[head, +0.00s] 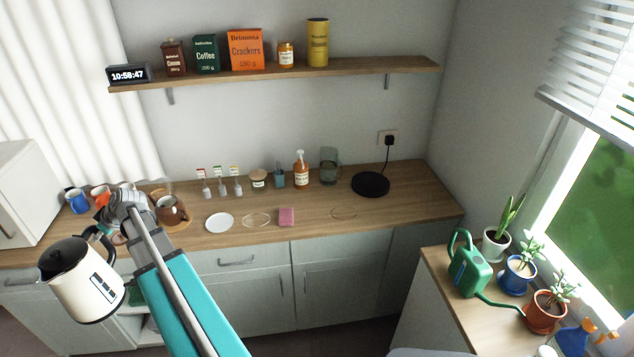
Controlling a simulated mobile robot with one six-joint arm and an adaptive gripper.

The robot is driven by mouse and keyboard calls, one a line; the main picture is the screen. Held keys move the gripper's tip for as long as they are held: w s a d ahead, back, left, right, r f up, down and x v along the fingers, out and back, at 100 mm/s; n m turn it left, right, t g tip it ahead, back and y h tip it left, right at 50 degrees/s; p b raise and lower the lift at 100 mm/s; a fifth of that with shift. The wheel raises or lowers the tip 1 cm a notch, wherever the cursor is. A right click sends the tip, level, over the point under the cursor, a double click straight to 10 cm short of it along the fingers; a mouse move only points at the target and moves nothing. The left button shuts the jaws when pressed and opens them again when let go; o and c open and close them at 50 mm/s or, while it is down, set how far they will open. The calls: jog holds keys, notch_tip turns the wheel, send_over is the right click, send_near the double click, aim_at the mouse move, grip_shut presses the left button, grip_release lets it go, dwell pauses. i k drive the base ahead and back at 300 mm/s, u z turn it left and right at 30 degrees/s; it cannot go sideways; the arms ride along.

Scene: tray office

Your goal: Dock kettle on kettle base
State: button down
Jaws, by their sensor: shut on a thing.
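The cream kettle (88,289) with a black lid and black bottom rim is at the lower left in the head view, tilted and held in front of the counter. My gripper (101,234) is shut on its dark handle at the kettle's upper right; the arm partly hides the grip. The kettle base (370,184) is a flat black disc at the right end of the wooden counter, with a cord running up to a wall socket. It is bare, and the kettle is far to its left.
The counter (330,215) holds a white plate (219,222), pink sponge (286,216), brown teapot (171,210), soap bottle (301,170) and grey-green glass container (329,166), left of the base. A shelf (270,73) hangs above. A green watering can (468,266) stands at right.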

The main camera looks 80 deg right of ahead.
aim_at(378, 182)
jog(key=u, duration=0.2)
jog(key=i, duration=0.15)
jog(key=z, duration=2.95)
jog(key=i, duration=0.35)
jog(key=u, duration=0.1)
